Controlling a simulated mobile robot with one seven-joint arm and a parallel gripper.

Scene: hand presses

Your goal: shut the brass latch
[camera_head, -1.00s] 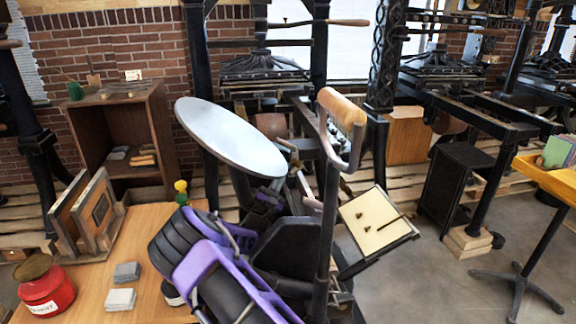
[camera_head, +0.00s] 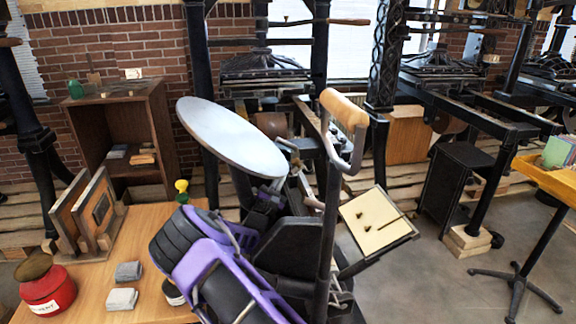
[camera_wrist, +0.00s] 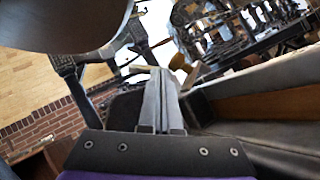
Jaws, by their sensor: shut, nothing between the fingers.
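I cannot make out the brass latch for sure in either view. The press in front of me has a round grey disc (camera_head: 232,138), a lever with a wooden grip (camera_head: 345,110) and a tilted board with cream paper (camera_head: 376,222). My gripper (camera_wrist: 160,80) shows in the wrist view with its two grey fingers together and nothing between them. The disc's dark underside (camera_wrist: 65,22) is at the upper left there. In the head view my purple and black arm reaches up below the disc, and the fingertips are hard to pick out among the press parts.
A wooden table (camera_head: 150,248) at left bears a red pot (camera_head: 47,292), grey blocks (camera_head: 125,285) and upright frames (camera_head: 90,215). A brown cabinet (camera_head: 168,135) stands behind it. Other presses stand at the back. A yellow tray stand (camera_head: 545,178) is at right, with bare floor before it.

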